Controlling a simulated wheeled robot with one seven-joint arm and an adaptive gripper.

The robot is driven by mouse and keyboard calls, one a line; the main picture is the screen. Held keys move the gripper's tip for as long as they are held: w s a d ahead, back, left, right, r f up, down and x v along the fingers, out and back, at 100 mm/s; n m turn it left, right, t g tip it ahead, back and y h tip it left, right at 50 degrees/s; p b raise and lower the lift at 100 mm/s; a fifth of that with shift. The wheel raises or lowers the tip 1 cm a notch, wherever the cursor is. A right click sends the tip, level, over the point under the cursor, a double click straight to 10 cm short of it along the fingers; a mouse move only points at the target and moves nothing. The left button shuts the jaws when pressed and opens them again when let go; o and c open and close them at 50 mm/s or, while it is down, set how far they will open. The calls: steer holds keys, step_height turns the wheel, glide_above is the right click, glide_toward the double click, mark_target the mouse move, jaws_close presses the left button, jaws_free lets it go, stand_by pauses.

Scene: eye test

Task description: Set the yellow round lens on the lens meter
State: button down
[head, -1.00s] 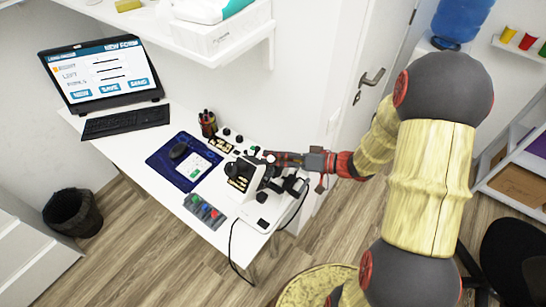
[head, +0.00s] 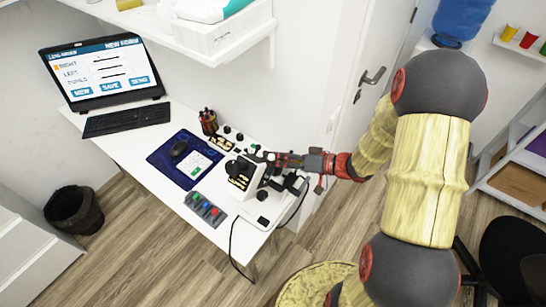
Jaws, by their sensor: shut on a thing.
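The lens meter (head: 247,202) is a white and black device at the right end of the white desk. My gripper (head: 262,157) reaches in from the right, just behind and above the meter's upper part. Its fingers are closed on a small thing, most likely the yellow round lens. That thing is too small and too hidden for me to make out its colour or shape. I cannot tell whether it touches the meter. A grey tray (head: 193,203) with red, blue and green pieces lies in front of the meter; I see no yellow one in it.
A blue mat (head: 165,160) with a mouse lies left of the meter. A shelf (head: 240,38) overhangs.

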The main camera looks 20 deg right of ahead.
steer(key=c, duration=1.8)
jaws_free()
steer(key=shift+d, duration=0.1)
steer(key=v, duration=1.2)
